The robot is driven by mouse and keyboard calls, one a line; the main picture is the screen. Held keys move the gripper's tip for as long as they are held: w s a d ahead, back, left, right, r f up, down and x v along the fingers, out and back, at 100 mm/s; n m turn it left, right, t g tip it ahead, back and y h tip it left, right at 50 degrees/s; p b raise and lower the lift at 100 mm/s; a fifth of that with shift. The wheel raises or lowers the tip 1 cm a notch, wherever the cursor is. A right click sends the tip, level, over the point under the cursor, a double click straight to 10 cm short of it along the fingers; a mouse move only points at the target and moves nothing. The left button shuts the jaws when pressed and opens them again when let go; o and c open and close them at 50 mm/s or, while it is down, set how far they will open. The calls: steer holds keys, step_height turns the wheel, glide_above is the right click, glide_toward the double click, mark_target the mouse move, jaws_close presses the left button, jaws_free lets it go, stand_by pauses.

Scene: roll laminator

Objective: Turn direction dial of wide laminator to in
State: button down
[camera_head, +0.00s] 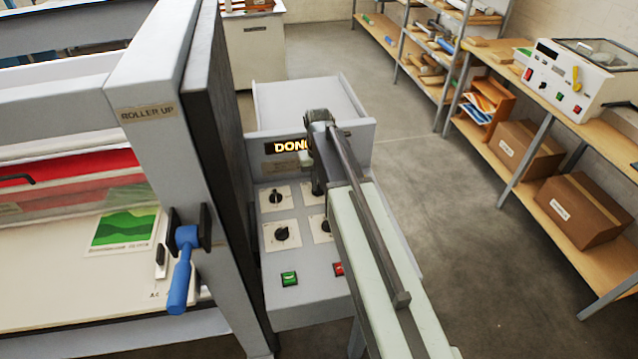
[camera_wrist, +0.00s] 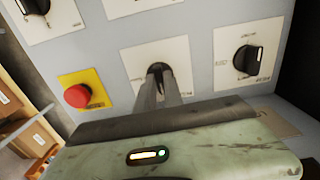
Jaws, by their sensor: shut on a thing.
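The wide laminator's grey control panel (camera_head: 310,297) carries several black dials on pale plates. In the wrist view my gripper (camera_wrist: 160,76) is shut on a dark dial knob in the middle of a pale plate (camera_wrist: 137,64). The fingers hide most of this knob, so its pointing cannot be told. The plate's lettering is too small to read, so I cannot confirm that it is the direction dial. Another dial (camera_wrist: 248,60) sits to its right, apart from my gripper. In the head view my arm covers the panel's right part and the fingertips are hidden.
A red stop button on a yellow plate (camera_wrist: 78,95) is left of the held dial. The panel has a green button (camera_head: 289,278), a red button (camera_head: 338,269) and a lit, partly hidden display (camera_head: 286,147). A blue roller handle (camera_head: 182,270) juts out at left.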

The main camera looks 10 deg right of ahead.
steer(key=c, duration=1.5)
jaws_free()
steer(key=shift+o, duration=0.2)
steer(key=shift+r, duration=0.1)
step_height(320, 180, up, 8)
steer(key=p, duration=0.8)
steer(key=shift+f, duration=0.25)
